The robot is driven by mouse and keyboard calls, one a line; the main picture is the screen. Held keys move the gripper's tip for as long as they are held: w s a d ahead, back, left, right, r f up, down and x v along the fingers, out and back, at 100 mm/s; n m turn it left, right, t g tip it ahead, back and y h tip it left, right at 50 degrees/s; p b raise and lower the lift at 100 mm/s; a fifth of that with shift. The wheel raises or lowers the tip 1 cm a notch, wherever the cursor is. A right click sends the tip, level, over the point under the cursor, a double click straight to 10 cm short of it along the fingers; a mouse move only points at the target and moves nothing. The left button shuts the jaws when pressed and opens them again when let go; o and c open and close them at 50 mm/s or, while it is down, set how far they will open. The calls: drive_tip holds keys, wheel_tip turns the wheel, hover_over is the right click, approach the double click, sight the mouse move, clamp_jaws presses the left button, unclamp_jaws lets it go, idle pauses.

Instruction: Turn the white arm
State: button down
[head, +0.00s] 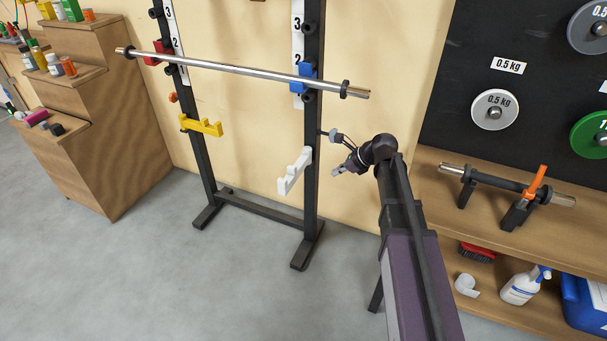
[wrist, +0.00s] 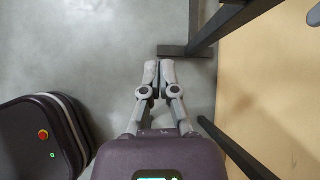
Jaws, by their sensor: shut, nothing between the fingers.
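The white arm (head: 294,172) is an L-shaped hook on the right upright of the squat rack. In the head view it sticks out toward the lower left, with a raised tip. My gripper (head: 338,171) is to the right of that upright, at about the white arm's height and apart from it. In the wrist view my gripper (wrist: 158,68) is shut and empty, its fingertips together above the grey floor. I cannot make out the white arm in the wrist view.
A yellow arm (head: 201,126) is on the left upright. A barbell (head: 235,70) lies across the rack above. A wooden shelf (head: 500,210) stands at the right. In the wrist view, a rack foot (wrist: 185,50) is near the fingertips.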

sight(296, 170)
drive_tip(key=shift+w+a+r+m, duration=0.2)
drive_tip(key=shift+w+r+m, duration=0.1)
drive_tip(key=shift+w+m, duration=0.2)
drive_tip(key=shift+f, duration=0.1)
drive_tip(key=w+a+f+b, duration=0.3)
drive_tip(key=a+f+b, duration=0.4)
drive_tip(key=a, duration=0.3)
drive_tip(key=shift+w+a, duration=0.2)
drive_tip(key=shift+w, duration=0.15)
idle(0.4)
drive_tip(key=shift+r, duration=0.1)
idle(0.5)
